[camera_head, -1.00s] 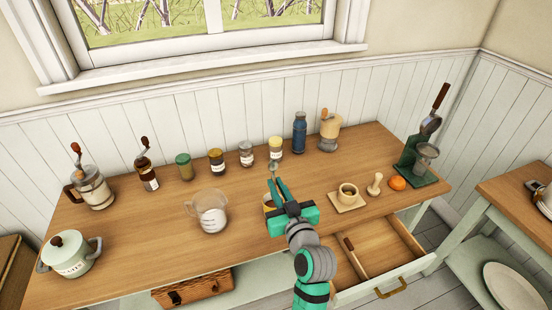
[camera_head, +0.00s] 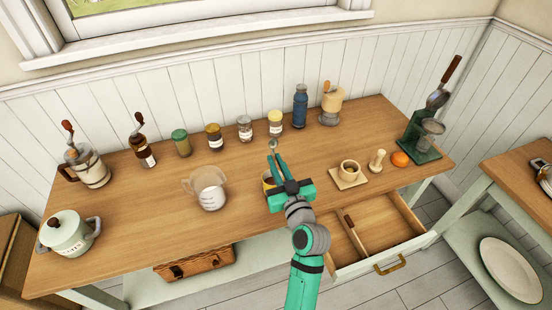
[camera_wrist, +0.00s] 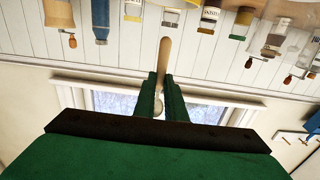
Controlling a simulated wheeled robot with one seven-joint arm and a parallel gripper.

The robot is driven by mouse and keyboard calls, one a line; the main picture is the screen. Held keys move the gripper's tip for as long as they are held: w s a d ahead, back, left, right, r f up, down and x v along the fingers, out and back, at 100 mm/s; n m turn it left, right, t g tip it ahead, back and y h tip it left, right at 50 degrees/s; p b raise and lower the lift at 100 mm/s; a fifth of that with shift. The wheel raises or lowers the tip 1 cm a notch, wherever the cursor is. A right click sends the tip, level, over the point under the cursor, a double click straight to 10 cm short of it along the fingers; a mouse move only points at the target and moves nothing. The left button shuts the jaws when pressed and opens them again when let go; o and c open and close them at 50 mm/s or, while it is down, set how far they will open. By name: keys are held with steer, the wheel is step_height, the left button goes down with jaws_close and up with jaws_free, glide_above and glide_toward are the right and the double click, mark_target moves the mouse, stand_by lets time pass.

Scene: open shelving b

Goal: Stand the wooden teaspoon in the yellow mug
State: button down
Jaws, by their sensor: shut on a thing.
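My gripper (camera_head: 274,158) is shut on the wooden teaspoon, above the worktop. In the wrist view the teaspoon (camera_wrist: 164,58) sits between the fingers (camera_wrist: 159,88), with its pale wooden handle reaching past the fingertips towards the table side and a greyish round end between the fingers. The yellow mug (camera_head: 267,181) stands on the worktop, mostly hidden behind my gripper.
A glass measuring jug (camera_head: 209,190) stands left of the mug. Several jars and a blue bottle (camera_head: 300,106) line the back. An open drawer (camera_head: 405,248) juts out in front.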

steer(key=shift+f, duration=4)
steer(key=c, duration=1.7)
jaws_free()
steer(key=shift+c, duration=0.2)
steer(key=shift+s+d+f, duration=0.1)
steer(key=shift+s, duration=0.35)
steer(key=v, duration=0.9)
steer(key=shift+s+d, duration=0.2)
steer(key=shift+s, duration=0.15)
steer(key=shift+d, duration=0.1)
